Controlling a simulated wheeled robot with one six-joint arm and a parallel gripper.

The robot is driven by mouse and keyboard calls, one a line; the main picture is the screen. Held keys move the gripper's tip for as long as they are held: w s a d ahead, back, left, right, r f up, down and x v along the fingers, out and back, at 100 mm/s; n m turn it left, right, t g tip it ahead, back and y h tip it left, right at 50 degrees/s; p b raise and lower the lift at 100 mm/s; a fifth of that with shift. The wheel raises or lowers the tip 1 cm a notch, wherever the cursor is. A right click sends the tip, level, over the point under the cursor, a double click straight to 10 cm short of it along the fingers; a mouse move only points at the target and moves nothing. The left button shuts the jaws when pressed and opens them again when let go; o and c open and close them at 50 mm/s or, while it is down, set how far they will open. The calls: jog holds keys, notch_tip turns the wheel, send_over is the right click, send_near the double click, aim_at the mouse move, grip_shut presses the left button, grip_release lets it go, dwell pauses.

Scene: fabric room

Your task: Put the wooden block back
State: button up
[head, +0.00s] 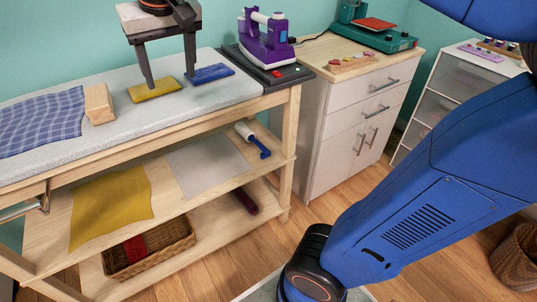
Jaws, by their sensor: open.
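The wooden block (98,103) is a pale, plain piece. It stands on the grey padded top of the long bench (120,129), against the right edge of a blue plaid cloth (42,122). My gripper (169,80) is at the upper left, to the right of the block, with its fingers pointing down. The fingers are spread wide with nothing between them. The fingertips appear just above or at a flat yellow piece (155,91) and a flat blue piece (209,74); I cannot tell if they touch.
A purple and white iron (264,38) stands on a dark base at the bench's right end. The shelf below holds a yellow cloth (110,206), a grey sheet (207,164) and a lint roller (252,138). A wicker basket (173,254) sits lower. A drawer cabinet (350,110) stands right.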

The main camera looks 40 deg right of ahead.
jog(key=s+d+f, duration=0.7)
jog(key=d+f, duration=0.1)
jog(key=shift+s+d+f, duration=0.15)
jog(key=shift+s+f, duration=0.05)
jog(key=shift+s, duration=0.05)
jog(key=shift+o, duration=0.4)
jog(key=s+d+f, duration=0.5)
jog(key=s+f, duration=0.4)
jog(key=f, duration=0.3)
jog(key=shift+s+d+f+t, duration=0.15)
jog(key=shift+s+f+t, duration=0.15)
jog(key=shift+s, duration=0.1)
jog(key=shift+w+r, duration=0.1)
